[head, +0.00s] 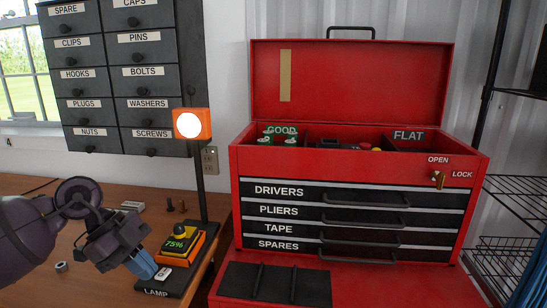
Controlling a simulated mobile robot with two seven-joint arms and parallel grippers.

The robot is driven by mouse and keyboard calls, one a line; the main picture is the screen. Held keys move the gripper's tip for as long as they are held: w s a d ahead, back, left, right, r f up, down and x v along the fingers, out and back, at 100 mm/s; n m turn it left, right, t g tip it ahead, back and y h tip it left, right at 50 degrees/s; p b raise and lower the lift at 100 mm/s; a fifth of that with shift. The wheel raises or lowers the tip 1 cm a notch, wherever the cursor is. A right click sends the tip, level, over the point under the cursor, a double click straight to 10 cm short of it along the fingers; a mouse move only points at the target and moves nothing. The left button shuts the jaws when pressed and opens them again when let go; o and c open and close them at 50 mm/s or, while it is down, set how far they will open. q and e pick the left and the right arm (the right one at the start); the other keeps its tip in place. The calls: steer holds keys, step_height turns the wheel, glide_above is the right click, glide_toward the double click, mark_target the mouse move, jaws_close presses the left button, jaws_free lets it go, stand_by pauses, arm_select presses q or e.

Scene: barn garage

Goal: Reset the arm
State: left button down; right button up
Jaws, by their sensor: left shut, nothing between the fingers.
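My left arm comes in from the left, and its gripper (142,265) is low over the workbench. Its blue fingertips are shut with nothing seen between them. They are close beside a white switch (164,274) on the black base marked LAMP; I cannot tell whether they touch it. An orange lamp head (192,124) on a black post shows a bright white face. A yellow and black unit reading 75% (181,244) sits on the base behind the switch. My right gripper is not in view.
A red toolbox (345,165) stands right of the bench with its lid up and labelled drawers shut. Small parts lie on the wooden bench (40,190). Labelled drawers (119,75) hang on the wall. Wire shelving (515,190) stands at the right.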

arm_select(q)
steer(key=s+d+r+n+t+h, duration=0.1)
steer(key=s+d+r+t+h, duration=0.2)
steer(key=d+t+h, duration=0.65)
steer(key=s+a+f+n+t+y, duration=0.2)
steer(key=a+f+n+t+y, duration=0.1)
steer(key=a+f+n+y, duration=0.55)
steer(key=s+a+f+n+t+y, duration=0.2)
steer(key=a+f+n+t+y, duration=0.25)
steer(key=n+y, duration=0.6)
steer(key=s+f+n+g+h, duration=0.1)
steer(key=s+f+g, duration=0.6)
steer(key=s, duration=0.3)
steer(key=s+f+g+h, duration=0.1)
steer(key=s+f+g, duration=0.5)
steer(key=s, duration=0.5)
steer(key=w+f+t, duration=0.7)
steer(key=f+t, duration=0.1)
steer(key=f, duration=0.2)
steer(key=shift+w+a+f+m, duration=0.2)
steer(key=shift+a+f+m, duration=0.15)
steer(key=shift+m, duration=0.05)
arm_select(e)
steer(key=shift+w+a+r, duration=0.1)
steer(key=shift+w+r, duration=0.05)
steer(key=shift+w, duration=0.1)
